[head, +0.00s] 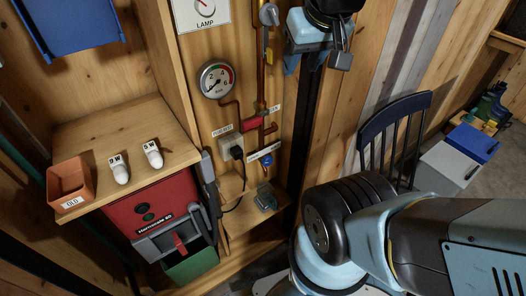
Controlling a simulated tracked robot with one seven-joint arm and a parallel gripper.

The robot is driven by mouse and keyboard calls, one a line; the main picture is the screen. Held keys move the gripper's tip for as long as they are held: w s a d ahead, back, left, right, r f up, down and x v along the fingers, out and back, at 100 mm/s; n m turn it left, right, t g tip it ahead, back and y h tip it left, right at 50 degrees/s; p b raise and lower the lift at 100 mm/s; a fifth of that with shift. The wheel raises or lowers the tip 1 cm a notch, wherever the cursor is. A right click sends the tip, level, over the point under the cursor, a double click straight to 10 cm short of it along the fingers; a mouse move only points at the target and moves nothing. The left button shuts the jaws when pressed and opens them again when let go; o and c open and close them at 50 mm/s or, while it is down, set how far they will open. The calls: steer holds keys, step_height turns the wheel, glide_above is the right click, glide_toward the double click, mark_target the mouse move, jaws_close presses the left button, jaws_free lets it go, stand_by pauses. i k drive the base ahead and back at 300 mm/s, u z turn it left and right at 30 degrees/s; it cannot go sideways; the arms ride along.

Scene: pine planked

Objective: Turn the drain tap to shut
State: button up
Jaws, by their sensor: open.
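On the plank wall, copper pipework (261,75) runs down beside a pressure gauge (215,80). A red lever (257,119) crosses the pipe, slanting up to the right, next to a partly covered label (275,109). Lower down is a small blue knob (266,160) by another label (264,151). The label words are too small to read surely, so I cannot tell which is the drain tap. A grey handle (269,14) sits at the pipe's top. My gripper (316,62) is at the top, right of the pipes, open, apart from the lever; its fingertips are partly unclear.
A plug in a socket (234,148) has a cable hanging beside the pipes. Left are a shelf (105,140) with two white pieces and a terracotta box (69,183), above a red machine (155,210). A dark blue chair (396,125) stands right.

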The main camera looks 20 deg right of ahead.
mark_target(268, 159)
steer(key=z, duration=0.35)
steer(key=k, duration=1.55)
steer(key=z, duration=0.3)
steer(key=i, duration=0.5)
